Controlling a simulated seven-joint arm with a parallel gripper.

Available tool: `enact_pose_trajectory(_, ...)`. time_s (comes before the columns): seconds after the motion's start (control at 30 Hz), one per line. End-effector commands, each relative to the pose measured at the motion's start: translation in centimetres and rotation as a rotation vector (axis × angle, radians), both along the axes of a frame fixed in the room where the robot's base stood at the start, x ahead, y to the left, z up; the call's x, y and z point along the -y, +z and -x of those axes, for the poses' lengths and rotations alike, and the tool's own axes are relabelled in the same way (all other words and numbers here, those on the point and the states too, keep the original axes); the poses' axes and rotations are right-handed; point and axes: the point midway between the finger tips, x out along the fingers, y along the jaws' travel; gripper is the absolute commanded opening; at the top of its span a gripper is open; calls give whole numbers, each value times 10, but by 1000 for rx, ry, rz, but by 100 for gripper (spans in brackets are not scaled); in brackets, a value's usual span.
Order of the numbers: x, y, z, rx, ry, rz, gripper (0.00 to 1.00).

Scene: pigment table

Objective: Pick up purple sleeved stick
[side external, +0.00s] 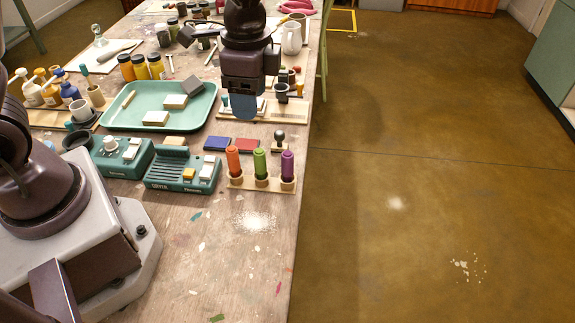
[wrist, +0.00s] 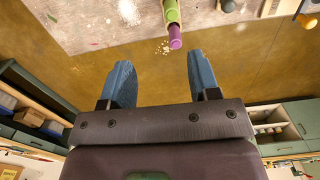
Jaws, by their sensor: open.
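The purple sleeved stick (side external: 287,164) stands upright at the right end of a small wooden rack (side external: 246,185) near the table's right edge. A green stick (side external: 260,163) and an orange stick (side external: 233,161) stand to its left in the same rack. My gripper (side external: 243,112) hangs above and behind the rack in the side view, apart from the sticks. In the wrist view my gripper (wrist: 159,57) has its blue fingers spread with nothing between them. The purple stick (wrist: 175,38) shows beyond the fingertips, with the green stick (wrist: 172,12) behind it.
A dark-knobbed stamp (side external: 279,138) stands just behind the rack. Red (side external: 247,144) and blue (side external: 216,143) blocks lie behind it. Two teal devices (side external: 184,172) stand to the left. A green tray (side external: 133,123) lies farther back. The table in front of the rack is mostly clear.

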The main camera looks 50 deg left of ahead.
Motion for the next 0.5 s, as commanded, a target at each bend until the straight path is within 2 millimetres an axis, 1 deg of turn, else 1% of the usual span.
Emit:
enact_pose_trajectory(0.03,6,-16,-11,-26,-102,9,56)
enact_pose_trajectory(0.1,14,-32,-24,-44,-257,24,56)
enact_pose_trajectory(0.17,19,-40,-34,-44,-384,35,56)
enact_pose_trajectory(0.23,24,-42,-45,-25,-507,40,56)
enact_pose_trajectory(0.3,25,-36,-53,3,-606,37,56)
enact_pose_trajectory(0.4,25,-34,-56,11,-704,32,56)
enact_pose_trajectory(0.5,25,-38,-56,10,-753,33,56)
